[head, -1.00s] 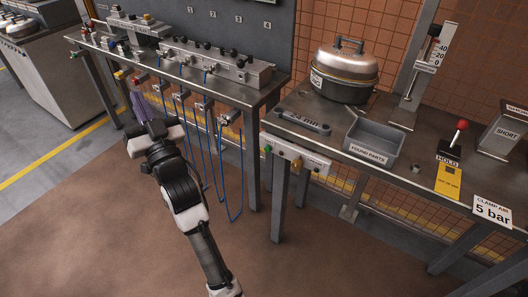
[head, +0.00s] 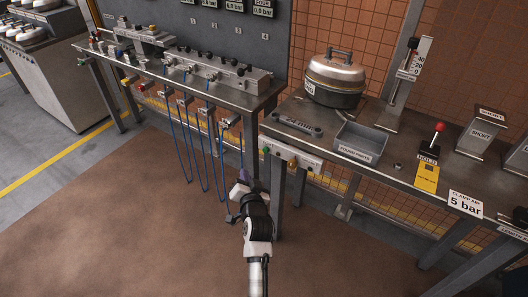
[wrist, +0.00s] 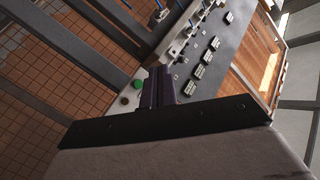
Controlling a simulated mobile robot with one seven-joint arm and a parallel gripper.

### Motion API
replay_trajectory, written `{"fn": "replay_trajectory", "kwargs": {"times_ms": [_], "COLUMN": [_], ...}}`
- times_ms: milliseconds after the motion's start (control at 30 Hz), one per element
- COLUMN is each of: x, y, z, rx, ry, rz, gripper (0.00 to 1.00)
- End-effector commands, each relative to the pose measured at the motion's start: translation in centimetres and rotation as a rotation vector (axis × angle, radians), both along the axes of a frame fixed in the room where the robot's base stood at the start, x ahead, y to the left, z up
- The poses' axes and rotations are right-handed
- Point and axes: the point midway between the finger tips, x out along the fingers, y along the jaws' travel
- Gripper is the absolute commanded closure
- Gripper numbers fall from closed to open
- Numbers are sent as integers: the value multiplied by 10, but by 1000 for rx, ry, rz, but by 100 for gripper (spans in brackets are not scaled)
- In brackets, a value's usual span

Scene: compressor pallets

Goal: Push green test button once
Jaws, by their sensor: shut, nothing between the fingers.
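A round green button (head: 265,150) sits at the left end of a pale panel (head: 305,159) on the front of the right bench. A brownish-yellow knob (head: 291,164) is to its right on the same panel. In the wrist view the green button (wrist: 137,84) shows just left of my fingers, with the dark knob (wrist: 124,99) beside it. My gripper (head: 242,174) is shut and empty, with dark purple fingers. In the head view it is below and left of the green button, apart from it. In the wrist view my gripper (wrist: 158,88) hides part of the panel.
Blue hoses (head: 203,150) hang from the left bench (head: 240,98), close to my gripper's left. The right bench (head: 395,155) carries a tray (head: 366,140), a lidded pot (head: 335,78) and a red-knobbed lever (head: 438,128). The floor in front is clear.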

Motion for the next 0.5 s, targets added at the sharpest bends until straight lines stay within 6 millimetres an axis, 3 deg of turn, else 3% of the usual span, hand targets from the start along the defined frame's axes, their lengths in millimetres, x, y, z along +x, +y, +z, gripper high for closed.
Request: {"fn": "replay_trajectory", "kwargs": {"times_ms": [333, 500], "x": [3, 15], "y": [-1, -11], "z": [0, -1], "rx": [-2, -2], "ry": [-2, -4], "rz": [0, -1], "gripper": [100, 100]}}
